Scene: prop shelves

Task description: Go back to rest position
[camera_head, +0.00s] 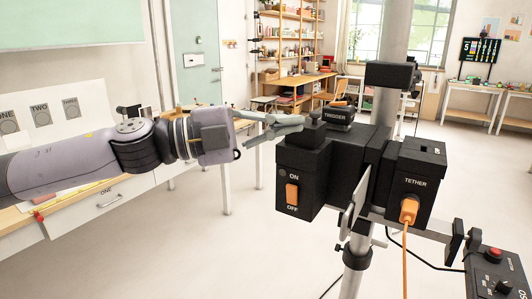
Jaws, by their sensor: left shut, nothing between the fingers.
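My left gripper (297,125) reaches in from the left. Its grey fingers are shut with nothing between them. Its tips are at the top left of a black device on a metal stand, close to a black knob on the box marked ON and OFF (302,178). I cannot tell whether they touch it. An orange switch (292,194) is on the front of that box. A block labelled TRIGGER (337,115) sits behind it. My right gripper is not in view.
A box marked TETHER (417,180) has an orange plug (408,210) and hanging cable. A control box with a red button (493,255) is at the lower right. A workbench with drawers (100,203) stands at the left. Open floor lies at the right behind the stand.

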